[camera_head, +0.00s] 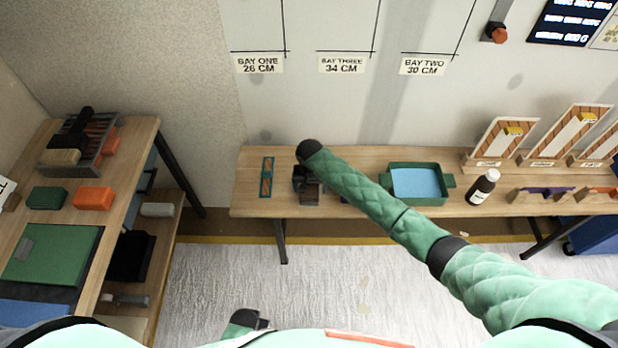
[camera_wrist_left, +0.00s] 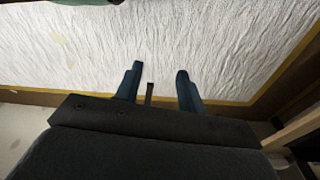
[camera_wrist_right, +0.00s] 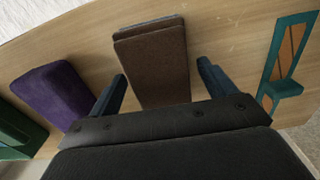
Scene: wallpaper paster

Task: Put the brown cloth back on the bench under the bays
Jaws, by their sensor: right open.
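The brown cloth (camera_wrist_right: 152,62) is a folded brown block lying on the wooden bench (camera_head: 245,205) under the bay labels. It also shows in the head view (camera_head: 312,194), partly hidden by my right gripper (camera_head: 303,182). In the right wrist view the fingers (camera_wrist_right: 162,72) are open, one to each side of the cloth's near part; I cannot tell whether they touch it. My left gripper (camera_wrist_left: 156,82) is open and empty above the pale floor.
A purple block (camera_wrist_right: 58,94) lies left of the cloth in the right wrist view, and a teal-and-orange tool (camera_head: 267,177) on its other side. A green tray (camera_head: 449,181) and white bottle (camera_head: 482,187) stand further right. A side table (camera_head: 140,140) stands left.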

